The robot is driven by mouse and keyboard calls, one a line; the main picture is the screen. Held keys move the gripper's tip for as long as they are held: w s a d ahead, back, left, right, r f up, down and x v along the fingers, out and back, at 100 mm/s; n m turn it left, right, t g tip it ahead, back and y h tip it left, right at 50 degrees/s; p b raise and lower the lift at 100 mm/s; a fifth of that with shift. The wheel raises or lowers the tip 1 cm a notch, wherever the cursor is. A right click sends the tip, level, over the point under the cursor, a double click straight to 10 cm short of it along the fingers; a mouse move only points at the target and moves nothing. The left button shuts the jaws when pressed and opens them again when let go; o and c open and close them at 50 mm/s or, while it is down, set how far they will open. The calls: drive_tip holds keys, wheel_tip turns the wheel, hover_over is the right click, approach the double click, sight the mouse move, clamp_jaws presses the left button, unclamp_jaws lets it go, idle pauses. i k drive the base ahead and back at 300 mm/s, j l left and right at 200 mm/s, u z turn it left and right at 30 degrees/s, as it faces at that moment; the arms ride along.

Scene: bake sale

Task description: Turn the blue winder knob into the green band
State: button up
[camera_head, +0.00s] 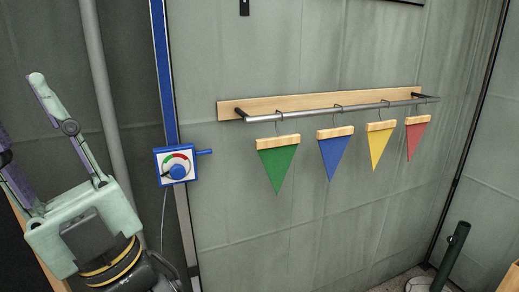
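The blue winder box (159,154) is fixed to a blue post, left of centre. Its white face carries a curved red and green scale above the blue winder knob (178,172). A short dark pointer at the knob aims to the lower left, below the coloured arc. The exact extent of the green band is too small to tell.
A blue bar sticks out right of the winder box. A wooden rail (300,102) with a metal rod (300,112) holds green, blue, yellow and red pennants. A grey pole (100,80) stands left of the post. A dark green cylinder (452,255) stands at lower right.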

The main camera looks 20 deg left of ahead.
sight(177, 172)
drive_tip(key=u, duration=1.2)
